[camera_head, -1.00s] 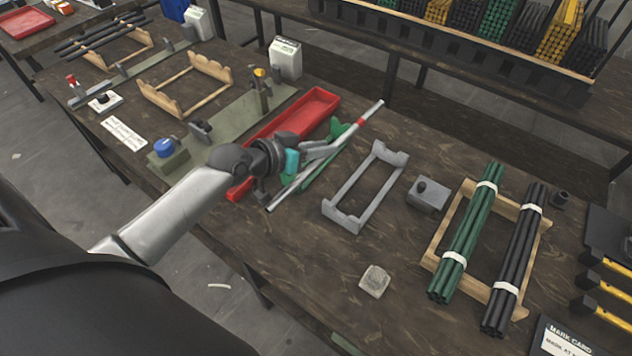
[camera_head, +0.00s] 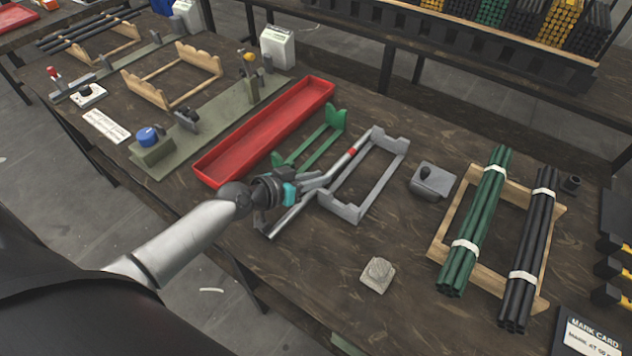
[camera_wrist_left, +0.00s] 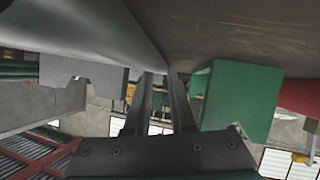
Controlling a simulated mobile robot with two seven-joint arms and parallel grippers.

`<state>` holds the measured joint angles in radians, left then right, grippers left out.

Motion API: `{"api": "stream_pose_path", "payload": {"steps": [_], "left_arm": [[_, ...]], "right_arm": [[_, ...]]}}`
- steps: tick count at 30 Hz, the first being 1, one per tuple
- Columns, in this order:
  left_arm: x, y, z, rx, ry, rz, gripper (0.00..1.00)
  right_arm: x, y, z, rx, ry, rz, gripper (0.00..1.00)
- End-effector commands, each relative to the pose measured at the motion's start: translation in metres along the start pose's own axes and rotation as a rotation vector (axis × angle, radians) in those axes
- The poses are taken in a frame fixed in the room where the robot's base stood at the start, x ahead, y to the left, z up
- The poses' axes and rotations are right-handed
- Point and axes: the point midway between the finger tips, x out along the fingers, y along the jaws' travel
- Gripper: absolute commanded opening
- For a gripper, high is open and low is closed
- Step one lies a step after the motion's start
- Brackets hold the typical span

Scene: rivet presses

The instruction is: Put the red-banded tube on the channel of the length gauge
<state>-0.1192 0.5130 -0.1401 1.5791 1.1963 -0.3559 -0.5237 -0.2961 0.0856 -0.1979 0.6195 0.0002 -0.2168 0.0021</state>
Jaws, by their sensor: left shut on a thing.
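The red-banded tube (camera_head: 338,165) is a thin silver tube with a red band near its far end. My left gripper (camera_head: 316,182) is shut on it near the middle and holds it slantwise along the left side of the grey cradle (camera_head: 345,211). I cannot tell whether tube and cradle touch. Dark gripper fingers (camera_wrist_left: 155,103) show in the left wrist view. Which fixture is the length gauge is not labelled; an olive base plate (camera_head: 215,122) with a blue knob and upright stops lies to the left. My right gripper is not in view.
A green cradle (camera_head: 318,145) stands between the red tray (camera_head: 210,167) and the grey cradle. A grey block with a knob (camera_head: 432,181), a pale stone-like block (camera_head: 378,274) and a wooden rack (camera_head: 437,249) with green and black tube bundles are to the right.

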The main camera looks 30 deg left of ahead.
Motion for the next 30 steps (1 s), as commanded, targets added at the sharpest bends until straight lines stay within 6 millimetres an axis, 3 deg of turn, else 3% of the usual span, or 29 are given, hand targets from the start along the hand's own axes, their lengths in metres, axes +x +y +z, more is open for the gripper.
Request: {"api": "stream_pose_path", "payload": {"steps": [11,12,15,25,30], "left_arm": [[0.001,-0.001,-0.002,0.001,0.009,0.0,0.0],[0.001,0.0,0.002,0.0,0.001,0.0,0.24],[0.001,0.0,0.001,0.0,0.001,0.0,0.36],[0.0,0.0,-0.001,0.0,0.001,0.0,0.36],[-0.017,-0.001,0.001,0.002,-0.002,-0.001,0.36]], "right_arm": [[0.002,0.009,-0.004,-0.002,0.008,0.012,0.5],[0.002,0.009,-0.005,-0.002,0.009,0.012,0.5],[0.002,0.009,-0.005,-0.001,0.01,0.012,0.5],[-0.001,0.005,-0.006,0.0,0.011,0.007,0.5],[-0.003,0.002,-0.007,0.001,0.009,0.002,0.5]]}}
